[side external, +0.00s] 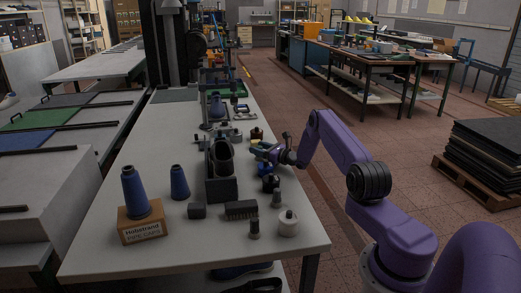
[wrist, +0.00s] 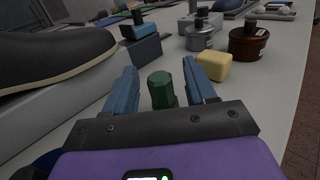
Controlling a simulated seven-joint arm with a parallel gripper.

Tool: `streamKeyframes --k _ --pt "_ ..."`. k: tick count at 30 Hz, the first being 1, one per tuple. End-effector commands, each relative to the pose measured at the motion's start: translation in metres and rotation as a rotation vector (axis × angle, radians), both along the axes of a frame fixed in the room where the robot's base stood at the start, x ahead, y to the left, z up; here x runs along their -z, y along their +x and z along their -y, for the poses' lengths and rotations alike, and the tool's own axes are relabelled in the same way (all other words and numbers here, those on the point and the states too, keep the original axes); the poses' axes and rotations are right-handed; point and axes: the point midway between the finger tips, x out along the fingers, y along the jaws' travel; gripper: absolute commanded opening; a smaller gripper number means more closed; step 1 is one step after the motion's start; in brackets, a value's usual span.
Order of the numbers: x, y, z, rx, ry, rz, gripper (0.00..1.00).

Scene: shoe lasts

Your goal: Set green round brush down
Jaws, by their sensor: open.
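The green round brush shows in the wrist view as a green faceted upright piece (wrist: 161,90) between my two blue fingers. The rest of it is hidden behind the gripper body. My gripper (wrist: 160,72) is open, with a finger on each side of the brush and visible room between. In the side external view my gripper (side external: 258,149) is low over the table, right of the dark shoe (side external: 222,158). I cannot make out the brush there. Whether its base touches the table is hidden.
The shoe (wrist: 55,48) is close on my left. A yellow block (wrist: 213,68), a brown jar (wrist: 249,42) and a glass jar (wrist: 200,36) stand ahead to the right. Blue cones (side external: 135,190), a dark brush (side external: 241,210) and a white pot (side external: 288,223) are nearer the front.

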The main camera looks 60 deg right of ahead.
Motion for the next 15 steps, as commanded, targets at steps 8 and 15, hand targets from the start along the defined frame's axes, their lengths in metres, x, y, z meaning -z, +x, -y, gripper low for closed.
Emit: streamKeyframes --k 8,15 --pt "-0.002 -0.014 0.001 0.002 0.002 -0.002 0.56" --pt "-0.003 -0.057 0.001 0.003 0.002 -0.001 0.56"
